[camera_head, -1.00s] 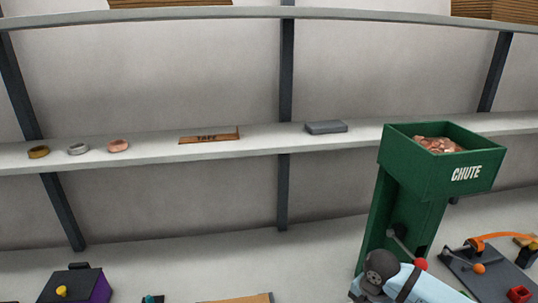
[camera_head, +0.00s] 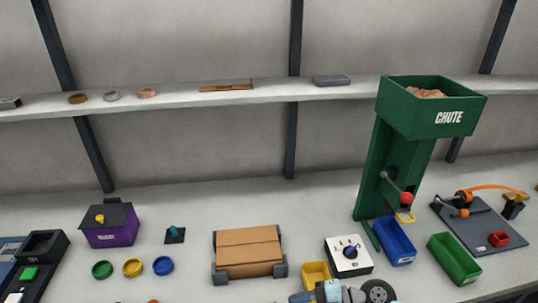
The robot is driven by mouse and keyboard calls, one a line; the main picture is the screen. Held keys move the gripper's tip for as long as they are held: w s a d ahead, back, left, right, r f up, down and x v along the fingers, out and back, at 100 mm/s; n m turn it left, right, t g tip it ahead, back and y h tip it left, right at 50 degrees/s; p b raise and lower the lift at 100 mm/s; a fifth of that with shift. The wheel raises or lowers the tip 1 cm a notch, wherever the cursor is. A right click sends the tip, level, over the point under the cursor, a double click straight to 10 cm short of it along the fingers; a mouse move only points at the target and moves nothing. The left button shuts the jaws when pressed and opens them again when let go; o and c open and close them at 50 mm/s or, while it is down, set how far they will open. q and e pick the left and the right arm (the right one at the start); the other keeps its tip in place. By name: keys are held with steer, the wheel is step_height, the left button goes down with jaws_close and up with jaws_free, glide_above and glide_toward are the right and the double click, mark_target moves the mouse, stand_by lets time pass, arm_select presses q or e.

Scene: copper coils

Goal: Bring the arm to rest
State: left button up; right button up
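Part of one of my arms shows at the bottom edge, right of the middle, with grey and light-blue pieces and a dark round joint. It is in front of a yellow bin (camera_head: 316,273) and partly hides it. No gripper fingers can be made out on it. My other arm is out of view. Neither gripper can be seen, so what they hold is hidden.
A green chute (camera_head: 430,115) with copper-coloured pieces stands at right. Near it are a dial box (camera_head: 348,256), a blue bin (camera_head: 394,242), a green bin (camera_head: 454,259) and a bench tool (camera_head: 480,226). A cardboard-coloured box (camera_head: 248,252) and a purple box (camera_head: 108,224) stand further left.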

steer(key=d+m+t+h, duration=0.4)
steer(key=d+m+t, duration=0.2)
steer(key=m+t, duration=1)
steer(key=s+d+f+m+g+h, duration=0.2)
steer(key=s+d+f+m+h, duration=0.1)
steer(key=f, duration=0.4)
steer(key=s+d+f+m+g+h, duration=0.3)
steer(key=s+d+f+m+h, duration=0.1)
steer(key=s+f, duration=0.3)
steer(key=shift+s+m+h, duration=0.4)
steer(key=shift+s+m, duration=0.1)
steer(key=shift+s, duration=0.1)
